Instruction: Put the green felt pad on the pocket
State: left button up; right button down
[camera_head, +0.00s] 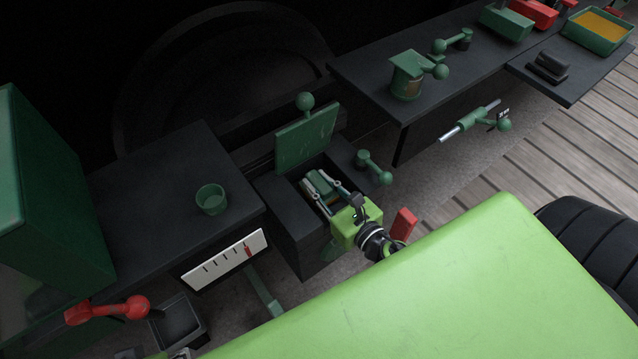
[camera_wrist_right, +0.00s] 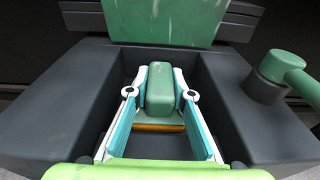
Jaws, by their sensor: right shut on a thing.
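My right gripper (camera_head: 322,184) reaches into a dark open-topped pocket (camera_head: 290,218) in the middle of the head view. It is shut on a green block-shaped pad (camera_wrist_right: 160,85), with one finger on each side. The pad is inside the pocket opening, below its dark rim (camera_wrist_right: 60,95). An orange-brown strip (camera_wrist_right: 158,127) shows at its near lower edge. I cannot tell whether the pad touches the pocket floor. Only a small lime-green and grey piece, possibly my left gripper, shows at the bottom edge of the head view; its fingers are hidden.
A green lid (camera_head: 306,135) stands open behind the pocket. A green ball-ended lever (camera_head: 374,167) sits at its right. A green cup (camera_head: 211,199) stands on the left bench. A white scale (camera_head: 225,260) and red handle (camera_head: 108,310) are lower left. The right bench holds green fittings.

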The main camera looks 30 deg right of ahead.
aim_at(328, 195)
jog(key=c, duration=1.8)
grip_release()
jog(key=shift+f, duration=0.1)
pick_arm(q)
jog(key=shift+f, duration=0.15)
pick_arm(e)
jog(key=shift+r+p, duration=0.25)
jog(key=shift+p, duration=0.05)
jog(key=v, duration=0.2)
jog(key=b+v, duration=0.1)
jog(key=v, duration=0.3)
jog(key=shift+s+f+b, duration=0.1)
jog(key=shift+f+b, duration=0.25)
pick_arm(q)
jog(key=w+t, duration=0.1)
jog(key=w, duration=0.1)
jog(key=w+d+t, duration=0.1)
jog(key=w, duration=0.2)
jog(key=shift+d+h+b, duration=0.2)
jog(key=shift+h+b, duration=0.1)
jog(key=shift+b, duration=0.1)
pick_arm(e)
jog(key=v, duration=0.6)
jog(key=shift+r, duration=0.15)
pick_arm(q)
jog(key=shift+s, duration=0.15)
